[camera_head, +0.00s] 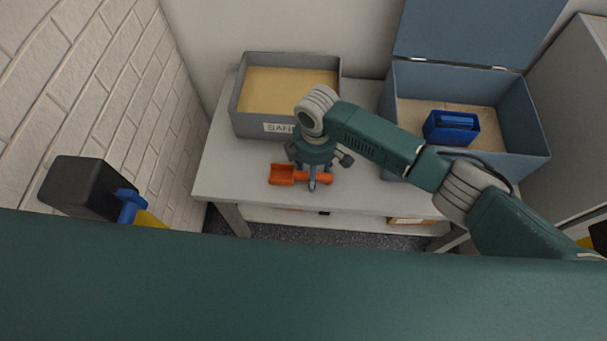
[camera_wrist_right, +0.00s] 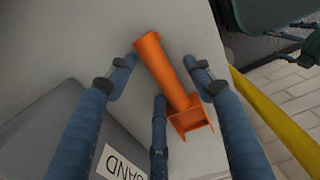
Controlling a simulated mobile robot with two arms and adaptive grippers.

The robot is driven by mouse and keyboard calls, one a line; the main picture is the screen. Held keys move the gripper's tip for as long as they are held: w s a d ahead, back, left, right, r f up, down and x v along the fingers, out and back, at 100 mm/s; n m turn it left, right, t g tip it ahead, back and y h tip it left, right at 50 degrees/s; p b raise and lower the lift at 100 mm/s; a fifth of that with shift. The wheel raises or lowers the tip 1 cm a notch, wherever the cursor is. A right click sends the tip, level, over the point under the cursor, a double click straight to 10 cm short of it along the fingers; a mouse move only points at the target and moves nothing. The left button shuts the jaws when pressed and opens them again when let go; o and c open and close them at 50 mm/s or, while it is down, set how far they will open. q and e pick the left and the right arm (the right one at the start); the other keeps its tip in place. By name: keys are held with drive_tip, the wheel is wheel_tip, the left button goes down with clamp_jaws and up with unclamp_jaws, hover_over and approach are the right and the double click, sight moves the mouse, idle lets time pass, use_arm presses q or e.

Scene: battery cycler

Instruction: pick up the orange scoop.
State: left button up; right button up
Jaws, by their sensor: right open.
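The orange scoop (camera_head: 282,175) lies on the white table, near its front edge and in front of the sand bin. My right gripper (camera_head: 313,180) is over the scoop's handle and hides part of it. In the right wrist view the scoop (camera_wrist_right: 190,117) lies between the spread blue fingers of my right gripper (camera_wrist_right: 160,66), with its handle between the fingertips and its square pan toward the palm. The gripper is open, with gaps showing beside the handle.
A grey bin of sand (camera_head: 254,122), labelled SAND, stands behind the scoop. An open blue-grey box (camera_head: 531,130) holding a blue object (camera_head: 452,127) stands to the right. A brick wall (camera_head: 100,80) is on the left. The table (camera_head: 222,170) is bare left of the scoop.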

drive_tip(key=shift+f, duration=0.25)
idle(0.4)
drive_tip(key=c, duration=1.3)
